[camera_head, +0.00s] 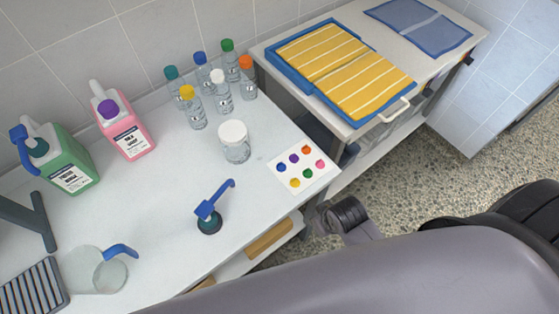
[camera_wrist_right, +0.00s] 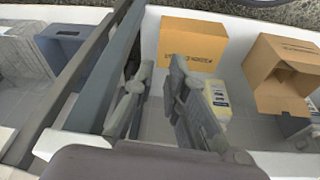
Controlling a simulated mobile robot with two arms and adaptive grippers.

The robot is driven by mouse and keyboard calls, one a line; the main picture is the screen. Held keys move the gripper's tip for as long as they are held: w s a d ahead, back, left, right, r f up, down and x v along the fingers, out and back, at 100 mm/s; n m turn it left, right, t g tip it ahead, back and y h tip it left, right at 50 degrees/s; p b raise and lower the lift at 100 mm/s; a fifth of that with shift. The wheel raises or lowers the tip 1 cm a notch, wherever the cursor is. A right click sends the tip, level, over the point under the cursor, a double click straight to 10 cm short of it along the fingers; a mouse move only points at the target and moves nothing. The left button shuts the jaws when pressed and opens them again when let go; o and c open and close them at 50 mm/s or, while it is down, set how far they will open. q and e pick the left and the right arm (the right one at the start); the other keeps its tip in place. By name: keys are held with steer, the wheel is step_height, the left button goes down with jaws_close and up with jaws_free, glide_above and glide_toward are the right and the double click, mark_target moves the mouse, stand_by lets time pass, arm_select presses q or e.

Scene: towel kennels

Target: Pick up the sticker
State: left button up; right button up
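The sticker sheet (camera_head: 322,178) is a white square with several coloured dots, among them blue, purple, orange, yellow, green and pink. It lies flat on the white counter near its right front corner, in the head view. My right arm comes in from the lower right of the head view, below and right of the sheet. My right gripper (camera_wrist_right: 163,85) shows in the right wrist view with its two fingers apart and nothing between them. The sheet does not show in that view. My left gripper is not in view.
Several capped bottles (camera_head: 220,92) stand behind. A cart (camera_head: 357,128) with a yellow striped towel adjoins the counter. Cardboard boxes (camera_wrist_right: 192,43) show beyond my right fingers.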

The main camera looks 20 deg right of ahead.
step_height(320, 180, up, 10)
steer(key=w+a+p, duration=0.1)
steer(key=w+a+r+n, duration=0.1)
steer(key=w+a, duration=0.1)
steer(key=w+a+r+n+y, duration=0.1)
steer(key=w+a+n, duration=0.1)
steer(key=w+a+r+n+y, duration=0.1)
steer(key=w+a+n, duration=0.1)
steer(key=shift+a+r, duration=0.1)
steer(key=shift+a, duration=0.25)
steer(key=w+a+r+n+y, duration=0.1)
steer(key=w+a+r+n, duration=0.3)
steer(key=n, duration=0.1)
step_height(320, 180, up, 9)
steer(key=n+g+h+p, duration=0.1)
steer(key=n+g+h, duration=0.2)
steer(key=n, duration=0.7)
glide_above(280, 163)
step_height(280, 163, down, 11)
steer(key=shift+w+a+p, duration=0.1)
steer(key=shift+w+p, duration=0.05)
steer(key=shift+p, duration=0.75)
step_height(280, 163, down, 5)
steer(key=shift+r+p, duration=0.1)
steer(key=shift+p, duration=0.6)
steer(key=shift+f, duration=0.25)
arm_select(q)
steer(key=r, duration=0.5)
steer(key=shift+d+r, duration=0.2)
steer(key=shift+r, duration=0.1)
